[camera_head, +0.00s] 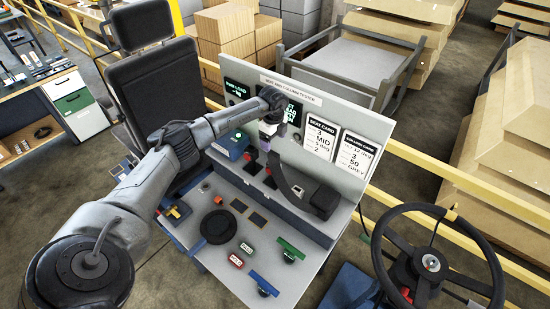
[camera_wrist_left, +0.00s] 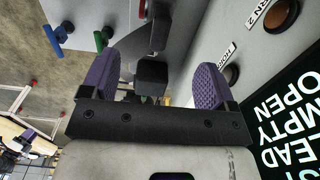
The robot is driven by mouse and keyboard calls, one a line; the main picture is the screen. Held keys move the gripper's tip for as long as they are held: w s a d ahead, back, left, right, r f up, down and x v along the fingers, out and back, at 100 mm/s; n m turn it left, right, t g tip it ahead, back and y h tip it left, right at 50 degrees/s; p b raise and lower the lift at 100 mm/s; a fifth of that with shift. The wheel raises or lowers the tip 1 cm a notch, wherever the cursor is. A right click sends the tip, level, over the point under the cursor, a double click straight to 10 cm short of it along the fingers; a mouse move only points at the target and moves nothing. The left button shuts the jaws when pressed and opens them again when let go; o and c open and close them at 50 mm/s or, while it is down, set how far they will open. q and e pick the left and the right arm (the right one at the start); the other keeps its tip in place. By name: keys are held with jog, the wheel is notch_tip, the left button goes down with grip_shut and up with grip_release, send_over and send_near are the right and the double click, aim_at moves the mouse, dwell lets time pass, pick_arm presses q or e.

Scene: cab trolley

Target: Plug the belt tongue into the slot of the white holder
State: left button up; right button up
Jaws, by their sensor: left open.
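My left gripper (camera_head: 265,143) is over the bench, close in front of the upright grey panel. Its purple fingers stand apart in the left wrist view (camera_wrist_left: 160,66). A black block (camera_wrist_left: 151,74) shows between and beyond the fingers there; I cannot tell whether it is the belt tongue. No contact with it is visible. In the head view, small dark stalks with red tops (camera_head: 254,166) stand below the gripper. A black curved piece with a pale face (camera_head: 298,190) lies to their right. I cannot clearly pick out the white holder or its slot.
The panel (camera_head: 228,82) carries screens and two white cards (camera_head: 320,137). The trolley top (camera_head: 265,237) holds a black round knob (camera_head: 218,226), and green (camera_head: 290,250) and blue (camera_head: 264,283) handles. A black seat (camera_head: 165,85) stands behind my arm; a steering wheel (camera_head: 437,262) is at right.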

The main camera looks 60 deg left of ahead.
aim_at(274, 153)
pick_arm(q)
jog(key=shift+f, duration=0.15)
jog(key=shift+f+b, duration=1.05)
jog(key=shift+f, duration=0.05)
notch_tip(274, 153, down, 5)
jog(key=b, duration=0.3)
jog(key=shift+f+b, duration=0.5)
jog(key=shift+f, duration=0.3)
jog(key=shift+p, duration=0.45)
jog(key=shift+c, duration=0.4)
grip_shut()
dwell(0.5)
